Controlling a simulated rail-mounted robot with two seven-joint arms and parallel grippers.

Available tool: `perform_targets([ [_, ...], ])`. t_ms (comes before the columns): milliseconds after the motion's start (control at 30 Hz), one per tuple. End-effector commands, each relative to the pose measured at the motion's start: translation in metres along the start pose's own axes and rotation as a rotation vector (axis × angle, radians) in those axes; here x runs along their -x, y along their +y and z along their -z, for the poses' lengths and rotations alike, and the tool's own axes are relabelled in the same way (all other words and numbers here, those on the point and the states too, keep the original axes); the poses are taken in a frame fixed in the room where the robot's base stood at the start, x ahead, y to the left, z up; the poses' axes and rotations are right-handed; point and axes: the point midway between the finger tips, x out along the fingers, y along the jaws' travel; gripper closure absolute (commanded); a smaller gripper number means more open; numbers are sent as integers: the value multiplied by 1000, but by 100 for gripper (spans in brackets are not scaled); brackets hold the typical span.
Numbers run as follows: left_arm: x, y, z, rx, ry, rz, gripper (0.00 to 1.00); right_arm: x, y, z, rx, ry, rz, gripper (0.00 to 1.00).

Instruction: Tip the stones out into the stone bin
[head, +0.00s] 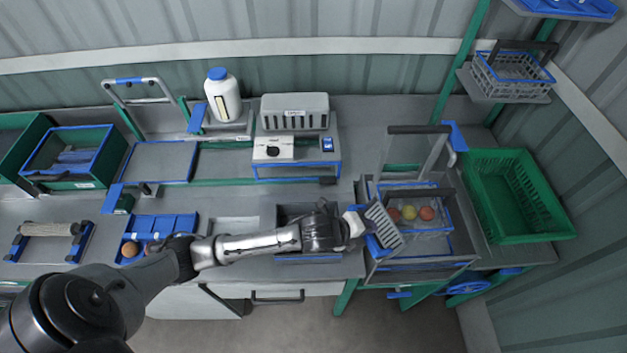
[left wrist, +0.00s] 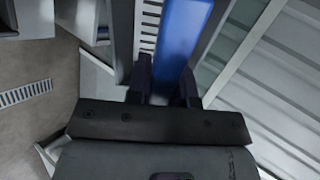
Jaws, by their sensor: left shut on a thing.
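My left gripper (head: 357,222) reaches in from the left and is shut on a slotted grey scoop (head: 384,226) with a blue handle. In the left wrist view the blue handle (left wrist: 182,45) sits between the fingers (left wrist: 163,88), with slotted grey wall (left wrist: 148,25) beyond. The scoop is tilted over the left edge of a grey tank (head: 440,262). I see no stones in it; its inside is largely hidden. A dark open bin (head: 290,213) with a blue front edge lies left of the gripper, partly behind my arm; I cannot tell whether it is the stone bin. My right gripper is not in view.
Several tomatoes (head: 427,213) sit in the tank's blue-edged basket. A green crate (head: 510,238) stands right of it. A grey slotted box (head: 295,105) and a white bottle (head: 222,95) stand behind. A blue tray (head: 175,224) holds a brown round object (head: 130,249).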

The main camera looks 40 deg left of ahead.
Motion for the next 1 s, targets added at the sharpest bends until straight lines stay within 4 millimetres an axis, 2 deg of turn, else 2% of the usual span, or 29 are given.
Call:
perform_targets([
  [33, 14, -8, -12, -5, -11, -51, 100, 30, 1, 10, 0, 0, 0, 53],
  [100, 21, 0, -27, 4, -22, -115, 100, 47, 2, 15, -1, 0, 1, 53],
  [300, 47, 22, -73, 49, -68, -257, 100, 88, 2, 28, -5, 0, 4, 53],
  [400, 60, 31, -93, 74, -90, -305, 100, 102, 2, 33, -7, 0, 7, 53],
  [500, 69, 37, -108, 95, -107, -337, 100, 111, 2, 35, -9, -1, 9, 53],
  [667, 77, 42, -122, 116, -122, -373, 100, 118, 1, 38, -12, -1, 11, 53],
  [1000, 67, 33, -128, 139, -112, -623, 100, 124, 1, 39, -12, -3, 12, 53],
])
